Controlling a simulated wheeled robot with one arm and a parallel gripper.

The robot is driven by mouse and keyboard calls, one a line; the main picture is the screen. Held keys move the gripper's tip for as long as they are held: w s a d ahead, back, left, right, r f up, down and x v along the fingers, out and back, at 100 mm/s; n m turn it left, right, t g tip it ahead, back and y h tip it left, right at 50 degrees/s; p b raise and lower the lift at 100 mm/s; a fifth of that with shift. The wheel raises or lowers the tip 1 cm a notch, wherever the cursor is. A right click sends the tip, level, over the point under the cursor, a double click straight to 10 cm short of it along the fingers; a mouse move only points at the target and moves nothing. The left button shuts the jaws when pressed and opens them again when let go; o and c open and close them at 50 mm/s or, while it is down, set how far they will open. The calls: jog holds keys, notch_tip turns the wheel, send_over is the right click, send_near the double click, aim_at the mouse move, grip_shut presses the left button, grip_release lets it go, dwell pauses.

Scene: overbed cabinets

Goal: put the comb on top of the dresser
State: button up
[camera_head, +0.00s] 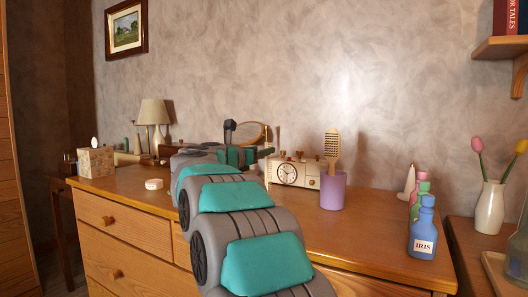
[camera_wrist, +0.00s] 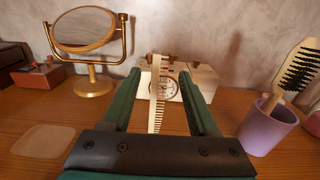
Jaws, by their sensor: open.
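A pale comb (camera_wrist: 155,95) with its teeth to the right shows between my gripper's two green fingers in the wrist view, overlapping the clock behind. I cannot tell whether it stands, leans or touches a finger. My gripper (camera_wrist: 160,72) is open, with a gap between each finger and the comb. In the head view my gripper (camera_head: 262,152) is over the dresser's back part, left of the clock; the comb cannot be made out there. The wooden dresser (camera_head: 345,238) has a broad top, partly hidden by my arm.
A cream clock (camera_head: 286,172) stands beside a purple cup (camera_head: 333,190) holding a brush (camera_head: 332,146). A round gold mirror (camera_wrist: 90,45) is to the left in the wrist view. Bottles (camera_head: 423,230) stand at the right end. The dresser's front middle is clear.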

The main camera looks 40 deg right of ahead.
jog(key=v, duration=0.9)
jog(key=shift+s+a+b, duration=0.2)
jog(key=shift+a+b, duration=0.05)
jog(key=shift+b, duration=0.1)
